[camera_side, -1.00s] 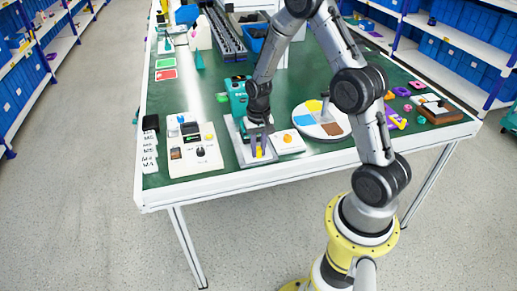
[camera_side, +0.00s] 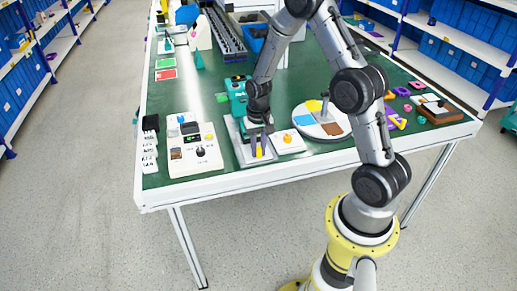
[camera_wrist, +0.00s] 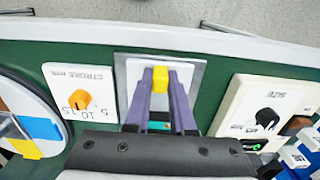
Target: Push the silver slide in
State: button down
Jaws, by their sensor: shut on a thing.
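The silver slide (camera_wrist: 193,66) is a flat grey plate at the front edge of the green table top, with an upright yellow block on it. In the side view the slide (camera_side: 240,153) lies in front of a teal machine (camera_side: 236,96). My gripper (camera_wrist: 160,82) points down at it, its two purple-grey fingers closed on either side of the yellow block (camera_wrist: 160,79). In the side view my gripper (camera_side: 258,152) stands over the slide's front part. The slide's rear part is partly hidden by my gripper and wrist.
A white box with an orange knob (camera_side: 287,139) stands close beside the slide. A white panel with a black knob (camera_side: 200,151) is on its other side. A round tray (camera_side: 335,133) with coloured sectors lies further right. The table's white front edge (camera_side: 300,172) is close.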

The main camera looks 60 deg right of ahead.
jog(key=shift+w+d+r, duration=0.1)
jog(key=w+d, duration=0.7)
jog(key=shift+w+d, duration=0.2)
jog(key=shift+w, duration=0.05)
jog(key=c, duration=0.8)
grip_release()
jog(key=shift+o, duration=0.2)
jog(key=shift+s, duration=0.1)
notch_tip(320, 180, up, 14)
jog(key=shift+f, duration=0.1)
